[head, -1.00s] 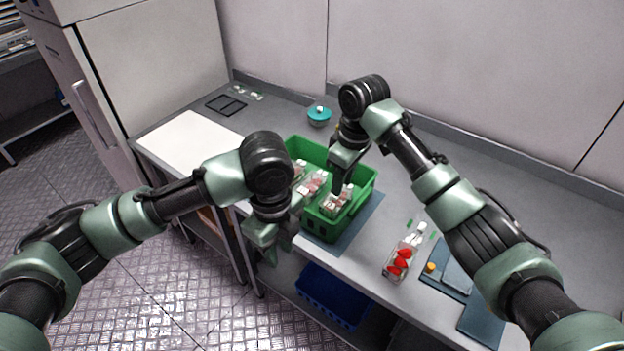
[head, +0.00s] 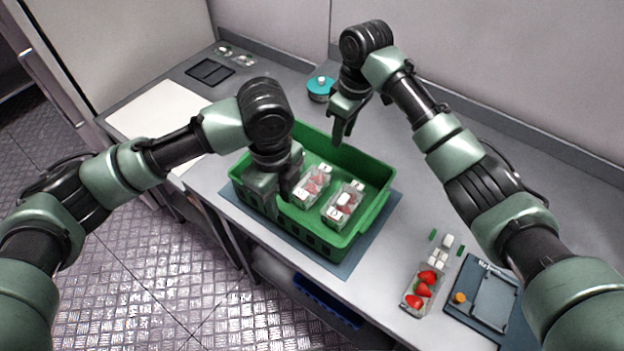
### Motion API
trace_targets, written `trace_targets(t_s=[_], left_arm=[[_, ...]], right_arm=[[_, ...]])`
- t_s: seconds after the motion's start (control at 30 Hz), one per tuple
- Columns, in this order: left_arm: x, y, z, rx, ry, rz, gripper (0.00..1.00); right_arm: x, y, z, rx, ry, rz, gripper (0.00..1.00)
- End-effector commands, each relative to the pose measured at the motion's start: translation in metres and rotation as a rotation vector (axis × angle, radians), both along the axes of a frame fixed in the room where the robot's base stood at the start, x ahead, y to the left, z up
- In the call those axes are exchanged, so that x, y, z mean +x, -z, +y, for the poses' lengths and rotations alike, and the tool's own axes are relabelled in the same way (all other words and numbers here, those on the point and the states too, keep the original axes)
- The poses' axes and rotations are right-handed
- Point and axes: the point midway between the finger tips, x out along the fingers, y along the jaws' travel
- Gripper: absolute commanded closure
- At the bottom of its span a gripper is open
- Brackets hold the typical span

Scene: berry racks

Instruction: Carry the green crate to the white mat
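The green crate (head: 366,163) stands on a blue-grey mat (head: 352,262) on the counter and holds clear punnets of red berries (head: 343,205). The white mat (head: 150,112) lies flat on the counter to the left, partly hidden by my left arm. My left gripper (head: 274,192) points down over the crate's left part and hides some of its inside; its fingers look apart, and contact with the crate is unclear. My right gripper (head: 341,132) points down at the crate's back wall; I cannot tell its finger gap or whether it touches the rim.
A teal-lidded pot (head: 320,88) stands behind the crate. A black frame (head: 210,71) lies near the white mat. A punnet of strawberries (head: 421,291) and a dark scale (head: 487,296) lie at the right. A blue bin (head: 328,303) is below the counter.

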Motion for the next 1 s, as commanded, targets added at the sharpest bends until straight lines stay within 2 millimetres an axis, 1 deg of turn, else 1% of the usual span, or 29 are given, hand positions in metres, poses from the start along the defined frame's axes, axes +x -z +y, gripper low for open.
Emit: trace_targets(t_s=[0.37, 0.47, 0.57, 0.8, 1.0], left_arm=[[0.000, 0.002, 0.000, 0.000, 0.000, 0.000, 0.71], [0.000, 0.005, 0.000, 0.001, 0.000, 0.001, 0.71], [0.000, 0.016, 0.001, 0.003, 0.000, 0.002, 0.71], [-0.001, 0.053, 0.001, 0.002, -0.001, 0.002, 0.71], [-0.001, 0.074, 0.001, 0.001, 0.000, 0.002, 0.71]], right_arm=[[0.000, 0.002, 0.000, 0.000, 0.000, 0.000, 0.71], [0.000, 0.005, 0.000, 0.000, 0.000, 0.001, 0.71], [0.001, 0.015, 0.001, 0.000, 0.000, 0.002, 0.71], [0.003, 0.052, 0.005, -0.001, 0.001, 0.002, 0.71], [0.004, 0.074, 0.007, -0.001, 0.001, 0.002, 0.71]])
